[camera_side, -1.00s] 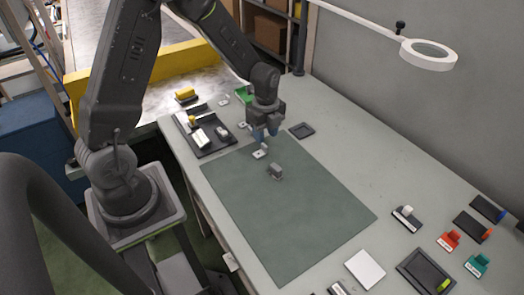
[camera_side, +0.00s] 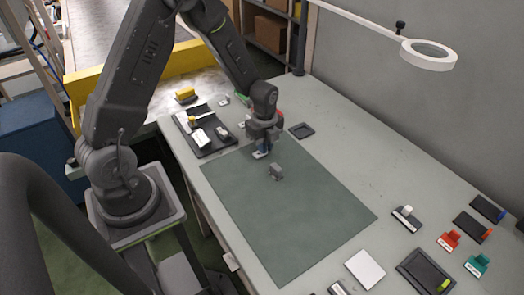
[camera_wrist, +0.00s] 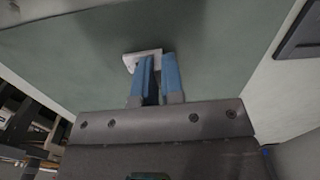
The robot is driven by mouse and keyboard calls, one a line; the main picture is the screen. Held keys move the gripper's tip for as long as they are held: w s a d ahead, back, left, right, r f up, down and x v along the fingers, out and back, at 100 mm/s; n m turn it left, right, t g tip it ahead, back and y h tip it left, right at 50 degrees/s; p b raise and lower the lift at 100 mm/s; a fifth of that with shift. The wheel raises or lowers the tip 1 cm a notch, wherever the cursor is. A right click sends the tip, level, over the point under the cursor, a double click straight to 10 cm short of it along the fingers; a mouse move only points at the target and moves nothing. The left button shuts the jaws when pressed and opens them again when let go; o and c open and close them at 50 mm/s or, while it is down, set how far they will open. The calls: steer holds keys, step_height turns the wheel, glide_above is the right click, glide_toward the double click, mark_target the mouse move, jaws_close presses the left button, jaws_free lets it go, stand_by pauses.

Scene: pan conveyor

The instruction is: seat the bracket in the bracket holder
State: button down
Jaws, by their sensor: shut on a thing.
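My gripper (camera_side: 262,152) is down at the far end of the green mat, its blue fingers shut on a small pale bracket (camera_side: 258,156). In the wrist view the fingers (camera_wrist: 157,68) pinch the bracket (camera_wrist: 132,60), whose pale, flat end shows at the tips; the rest is hidden between and behind the fingers. A small grey block (camera_side: 276,172) stands on the mat, just nearer the camera and right of my gripper. It may be the bracket holder, but I cannot tell for sure. I cannot tell whether the bracket still touches the mat.
A black tray (camera_side: 222,146) with several small parts lies left of my gripper. A shallow dark tray (camera_side: 301,131) lies to its right. The near part of the green mat (camera_side: 285,225) is clear. Coloured items and a magnifier lamp (camera_side: 428,55) are at the right.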

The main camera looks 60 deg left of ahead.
steer(key=shift+r, duration=0.1)
stand_by(0.3)
steer(key=shift+r, duration=0.55)
step_height(320, 180, up, 3)
steer(key=shift+f, duration=0.1)
steer(key=s+a+r, duration=0.6)
steer(key=s+a, duration=0.1)
steer(key=a, duration=0.2)
steer(key=w+d+f, duration=0.1)
steer(key=w+d, duration=0.2)
steer(key=w, duration=0.9)
steer(key=w+d+f, duration=0.1)
steer(key=w+d, duration=0.3)
steer(key=w, duration=0.8)
steer(key=shift+d+f+m, duration=0.25)
steer(key=shift+f+m, duration=0.05)
steer(key=shift+w+f, duration=0.1)
steer(key=shift+f, duration=2.8)
